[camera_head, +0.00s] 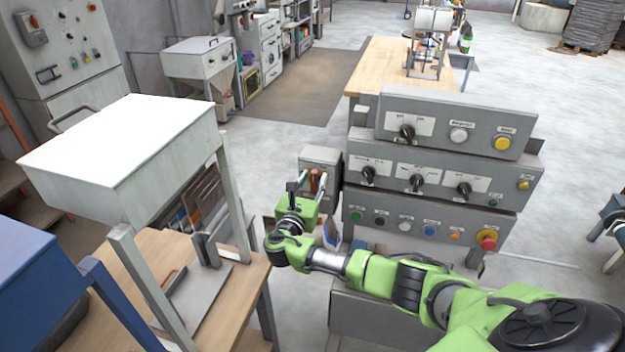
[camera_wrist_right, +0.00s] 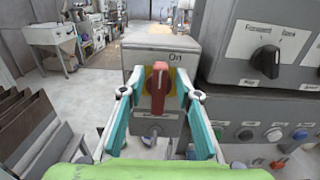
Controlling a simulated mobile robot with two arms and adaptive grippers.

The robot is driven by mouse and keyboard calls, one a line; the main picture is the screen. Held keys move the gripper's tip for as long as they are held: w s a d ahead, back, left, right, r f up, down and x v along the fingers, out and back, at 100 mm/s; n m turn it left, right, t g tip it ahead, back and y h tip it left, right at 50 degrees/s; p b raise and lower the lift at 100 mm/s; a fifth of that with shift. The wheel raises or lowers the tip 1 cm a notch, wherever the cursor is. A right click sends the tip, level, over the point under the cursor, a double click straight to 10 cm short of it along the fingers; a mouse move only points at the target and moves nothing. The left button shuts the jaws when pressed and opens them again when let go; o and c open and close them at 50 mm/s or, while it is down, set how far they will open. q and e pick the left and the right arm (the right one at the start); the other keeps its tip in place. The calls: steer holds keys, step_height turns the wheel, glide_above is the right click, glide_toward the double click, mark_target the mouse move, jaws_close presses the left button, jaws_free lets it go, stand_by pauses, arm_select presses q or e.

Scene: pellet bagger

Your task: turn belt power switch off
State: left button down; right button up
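The belt power switch is a red rotary handle (camera_wrist_right: 158,85) on a yellow plate, on the front of a small grey box (camera_wrist_right: 135,57). The handle stands roughly upright, and the word "On" shows above it to the right. In the head view the red handle (camera_head: 315,181) is small and partly hidden by my gripper, on the grey box (camera_head: 321,155). My right gripper (camera_wrist_right: 160,94) is open, its two teal fingers apart on either side of the handle, with visible gaps. It also shows in the head view (camera_head: 306,186). My left gripper is not in view.
A stacked grey control panel (camera_head: 440,165) with knobs and buttons stands close on the right of the box. A white-topped machine (camera_head: 115,140) on a wooden table is on the left. A wooden workbench (camera_head: 385,65) stands behind the panel.

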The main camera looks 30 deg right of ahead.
jaws_close()
steer(key=shift+n, duration=0.3)
steer(key=n, duration=0.3)
steer(key=shift+w+a, duration=0.25)
steer(key=n, duration=0.4)
steer(key=shift+w+a, duration=0.2)
steer(key=shift+w, duration=0.05)
steer(key=n, duration=0.3)
steer(key=f+n, duration=0.1)
steer(key=n, duration=0.6)
steer(key=shift+w+a+f, duration=0.25)
steer(key=shift+w+f, duration=0.05)
steer(key=shift+n, duration=0.3)
